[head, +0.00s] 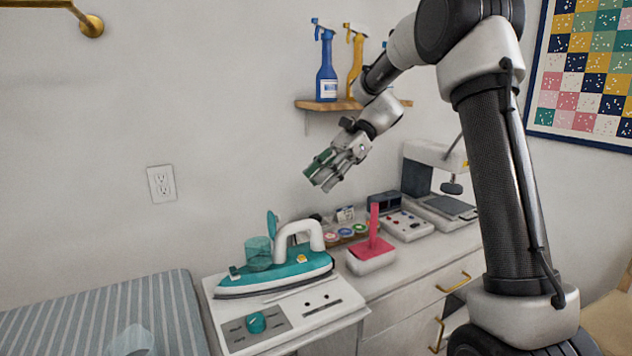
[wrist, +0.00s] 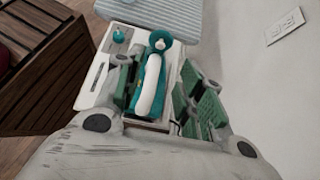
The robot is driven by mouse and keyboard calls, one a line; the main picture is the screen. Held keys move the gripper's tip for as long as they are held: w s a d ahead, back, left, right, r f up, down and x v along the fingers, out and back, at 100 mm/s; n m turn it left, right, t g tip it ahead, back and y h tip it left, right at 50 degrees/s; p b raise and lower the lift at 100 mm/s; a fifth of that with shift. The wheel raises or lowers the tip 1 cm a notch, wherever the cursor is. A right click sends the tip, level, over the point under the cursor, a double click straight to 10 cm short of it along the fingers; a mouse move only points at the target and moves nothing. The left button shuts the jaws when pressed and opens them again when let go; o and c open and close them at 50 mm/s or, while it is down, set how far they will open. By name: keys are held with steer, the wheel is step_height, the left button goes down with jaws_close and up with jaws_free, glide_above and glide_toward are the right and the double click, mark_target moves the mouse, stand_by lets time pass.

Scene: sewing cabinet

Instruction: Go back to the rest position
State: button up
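My gripper (head: 320,178) is raised in the air in front of the wall, above and to the right of the iron. In the wrist view its green-padded fingers (wrist: 158,88) are spread apart with nothing between them. The teal and white iron (head: 300,270) rests flat on its white station (head: 320,312), well below the gripper. The iron's white handle (wrist: 148,85) shows between the fingers in the wrist view, at a distance.
A striped ironing board (head: 110,315) is at the lower left. A red tool in a white holder (head: 372,262), jars (head: 345,234), a control box (head: 408,226) and a sewing machine (head: 432,158) stand on the cabinet. A shelf with spray bottles (head: 327,75) is behind my arm.

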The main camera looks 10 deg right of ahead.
steer(key=s+d+f+n+t+h, duration=0.1)
steer(key=s+d+f+n+h, duration=0.3)
steer(key=d+f+n, duration=0.25)
steer(key=s+d+r+n+t+h, duration=0.2)
steer(key=s+d+n+t+h, duration=0.1)
steer(key=s, duration=0.9)
steer(key=s+d+r+n+t+h, duration=0.3)
steer(key=s+d+n, duration=0.2)
steer(key=s+d, duration=0.3)
steer(key=shift+s+d, duration=0.2)
steer(key=shift+s, duration=2.2)
